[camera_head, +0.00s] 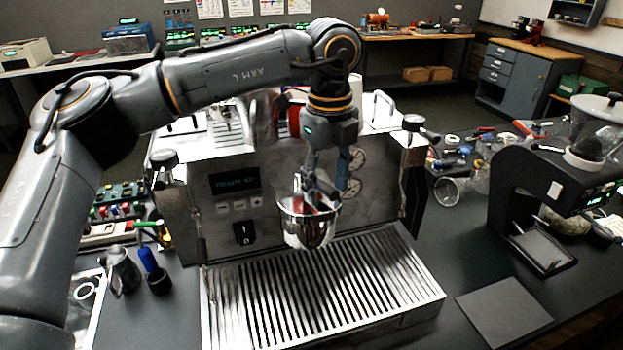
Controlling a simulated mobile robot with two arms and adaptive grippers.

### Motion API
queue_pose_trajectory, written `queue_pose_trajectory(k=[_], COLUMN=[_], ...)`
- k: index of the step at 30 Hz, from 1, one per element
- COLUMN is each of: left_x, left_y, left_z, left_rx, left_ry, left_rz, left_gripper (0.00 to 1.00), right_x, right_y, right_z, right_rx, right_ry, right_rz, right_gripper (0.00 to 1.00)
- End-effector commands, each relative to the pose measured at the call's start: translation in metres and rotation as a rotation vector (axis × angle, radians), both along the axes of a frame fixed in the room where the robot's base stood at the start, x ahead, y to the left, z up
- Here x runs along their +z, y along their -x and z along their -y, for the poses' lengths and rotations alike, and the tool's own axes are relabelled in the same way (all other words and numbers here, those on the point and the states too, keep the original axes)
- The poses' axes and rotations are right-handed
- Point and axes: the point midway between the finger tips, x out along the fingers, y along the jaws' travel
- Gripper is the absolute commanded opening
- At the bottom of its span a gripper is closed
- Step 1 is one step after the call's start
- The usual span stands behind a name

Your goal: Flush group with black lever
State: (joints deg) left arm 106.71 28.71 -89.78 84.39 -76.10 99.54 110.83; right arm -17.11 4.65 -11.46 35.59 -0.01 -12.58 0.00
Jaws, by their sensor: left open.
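The espresso machine (228,210) stands at the centre with a lit display and two dials on its front. My left gripper (322,192) comes down in front of the machine and is open. Its fingers are at the upper part of a shiny metal vessel (305,228) above the drip grate; I cannot tell if they touch it. Black knobs stick out at the machine's left (164,159) and right (413,123) upper corners. A black switch (243,233) is on the front panel. I cannot tell which is the black lever. The gripper and arm hide part of the group. My right gripper is not in view.
The slatted drip tray (432,290) below is empty. A metal pitcher (122,270) and a blue-handled tool (150,262) stand at left. A grinder (515,190) and a flat dark mat (503,310) are at right. Loose parts lie behind the grinder.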

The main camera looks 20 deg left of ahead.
Motion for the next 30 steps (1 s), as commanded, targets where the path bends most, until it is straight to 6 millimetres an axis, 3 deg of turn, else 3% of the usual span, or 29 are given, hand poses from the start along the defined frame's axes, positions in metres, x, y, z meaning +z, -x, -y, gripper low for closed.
queue_pose_trajectory(k=[1, 4, 13, 30], left_x=[0.0, 0.0, 0.0, -0.001], left_y=[0.0, 0.0, 0.001, 0.019], left_z=[0.0, 0.0, -0.001, -0.019], left_rx=[0.0, 0.0, -0.012, -0.333], left_ry=[0.0, 0.0, 0.001, 0.002], left_rz=[0.0, 0.0, -0.001, -0.001], left_gripper=[0.47, 0.28, 0.28, 0.28], right_x=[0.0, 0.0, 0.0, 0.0], right_y=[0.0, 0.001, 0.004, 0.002], right_z=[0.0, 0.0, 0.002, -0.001], right_rx=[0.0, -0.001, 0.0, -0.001], right_ry=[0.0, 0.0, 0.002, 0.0], right_rz=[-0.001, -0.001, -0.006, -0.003], right_gripper=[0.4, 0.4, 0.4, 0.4])
